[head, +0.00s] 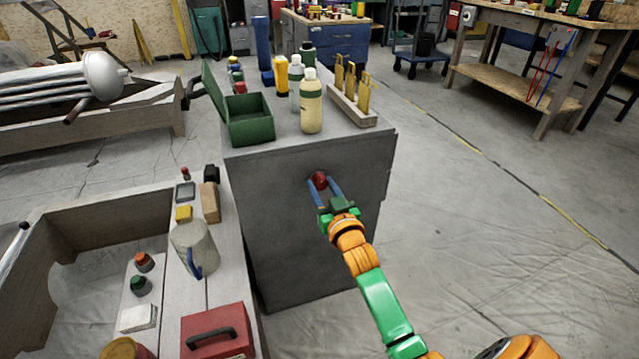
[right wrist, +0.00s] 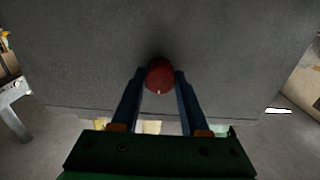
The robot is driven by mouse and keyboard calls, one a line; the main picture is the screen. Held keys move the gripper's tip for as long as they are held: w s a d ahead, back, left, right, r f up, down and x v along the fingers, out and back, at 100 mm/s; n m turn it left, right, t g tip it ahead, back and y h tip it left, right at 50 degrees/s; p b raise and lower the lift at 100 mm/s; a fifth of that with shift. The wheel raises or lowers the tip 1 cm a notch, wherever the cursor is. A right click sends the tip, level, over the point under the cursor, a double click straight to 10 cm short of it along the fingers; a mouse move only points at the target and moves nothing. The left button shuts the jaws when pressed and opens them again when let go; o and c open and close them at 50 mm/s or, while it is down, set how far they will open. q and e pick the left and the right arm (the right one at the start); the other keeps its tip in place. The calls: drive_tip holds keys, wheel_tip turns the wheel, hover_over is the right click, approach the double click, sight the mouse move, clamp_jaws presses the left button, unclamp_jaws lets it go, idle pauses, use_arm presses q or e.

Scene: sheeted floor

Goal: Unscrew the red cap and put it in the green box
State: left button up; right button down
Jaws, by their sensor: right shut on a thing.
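The red cap (head: 319,179) is on the front face of the grey cabinet (head: 290,230), below its top edge. My right gripper (head: 324,187) reaches it from the front, with its two blue fingers on either side of the cap. In the right wrist view the red cap (right wrist: 160,75) sits between the fingertips (right wrist: 160,78), close against the grey face. The gripper is shut on the cap. The green box (head: 250,125) stands open on the cabinet top at the left, its lid tilted up on its left side. My left gripper is not in view.
Pale bottles (head: 311,105) and a wooden rack with yellow pieces (head: 352,100) stand on the cabinet top, right of the green box. A lower bench at left holds a red toolbox (head: 217,335) and a grey jug (head: 194,247).

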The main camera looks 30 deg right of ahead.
drive_tip(key=c, duration=1)
unclamp_jaws()
clamp_jaws()
drive_tip(key=n, duration=0.1)
drive_tip(key=n+p, duration=0.1)
drive_tip(key=n, duration=0.1)
drive_tip(key=shift+r+n, duration=0.25)
drive_tip(key=shift+n, duration=0.15)
drive_tip(key=n+p, duration=0.1)
drive_tip(key=n, duration=0.5)
drive_tip(key=shift+f, duration=0.1)
drive_tip(key=n, duration=0.5)
drive_tip(key=shift+f, duration=0.1)
drive_tip(key=n, duration=0.5)
drive_tip(key=o, duration=0.7)
unclamp_jaws()
drive_tip(key=shift+c, duration=1)
